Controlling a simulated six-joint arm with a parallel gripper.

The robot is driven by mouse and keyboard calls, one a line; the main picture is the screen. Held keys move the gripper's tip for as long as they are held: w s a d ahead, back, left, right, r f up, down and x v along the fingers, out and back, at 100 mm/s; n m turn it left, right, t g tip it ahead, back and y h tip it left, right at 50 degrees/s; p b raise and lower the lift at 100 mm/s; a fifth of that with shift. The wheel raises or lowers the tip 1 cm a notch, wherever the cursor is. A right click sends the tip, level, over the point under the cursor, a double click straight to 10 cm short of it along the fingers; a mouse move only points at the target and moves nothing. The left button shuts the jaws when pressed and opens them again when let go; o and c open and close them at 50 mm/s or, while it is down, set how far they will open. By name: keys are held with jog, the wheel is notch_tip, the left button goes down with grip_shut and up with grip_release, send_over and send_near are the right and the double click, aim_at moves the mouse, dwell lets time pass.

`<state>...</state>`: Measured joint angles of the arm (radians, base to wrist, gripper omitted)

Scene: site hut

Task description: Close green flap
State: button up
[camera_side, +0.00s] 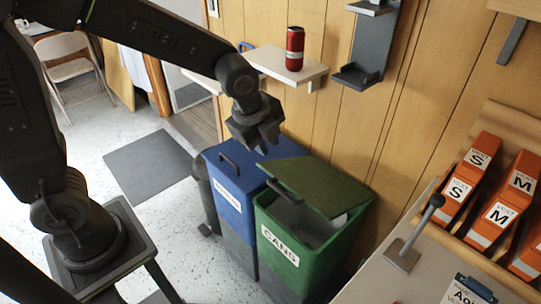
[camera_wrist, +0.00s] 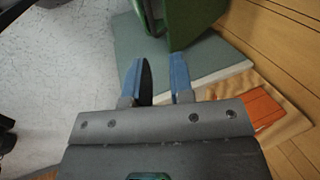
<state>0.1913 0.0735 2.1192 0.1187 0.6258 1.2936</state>
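The green flap (camera_side: 318,184) is raised at a tilt over the green bin (camera_side: 283,243) labelled CANS. The bin's pale inside shows below the flap's front edge. A dark bar (camera_side: 284,190) sits near the bin's left rim. My gripper (camera_side: 262,146) is in the air above the blue bin, up and left of the flap, with no visible contact. In the wrist view my gripper (camera_wrist: 160,80) has its two blue-tipped fingers apart with nothing between them. A green surface shows beyond them at the top; I cannot tell which part it is.
A blue lidded bin (camera_side: 230,190) stands left of the green bin. A wall shelf (camera_side: 285,66) holding a red can (camera_side: 295,48) and a dark bracket (camera_side: 366,50) are above. Orange vest boxes (camera_side: 497,213) and a dark-knobbed lever (camera_side: 414,236) are at right. Open floor lies left.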

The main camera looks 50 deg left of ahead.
jog(key=w+g, duration=0.2)
jog(key=w+d+f+g, duration=0.1)
jog(key=w+g, duration=0.1)
jog(key=w, duration=0.1)
jog(key=w+g, duration=0.1)
jog(key=w, duration=0.1)
jog(key=shift+w+d+f+g, duration=0.15)
jog(key=shift+w+g, duration=0.25)
grip_shut()
jog(key=g, duration=0.1)
send_near(285, 184)
jog(key=s+f, duration=0.1)
jog(key=f, duration=0.1)
jog(key=s+d+f, duration=0.1)
jog(key=s, duration=0.1)
jog(key=s+d+f, duration=0.1)
jog(key=s+f, duration=0.1)
jog(key=shift+d+f, duration=0.15)
jog(key=shift+f, duration=0.25)
jog(key=shift+s, duration=0.1)
jog(key=s+f+t, duration=0.1)
jog(key=s+f, duration=0.1)
jog(key=f, duration=0.6)
jog(key=s+f+t, duration=0.1)
jog(key=s+f, duration=0.2)
jog(key=f, duration=0.5)
jog(key=shift+t, duration=0.3)
jog(key=shift+r, duration=0.1)
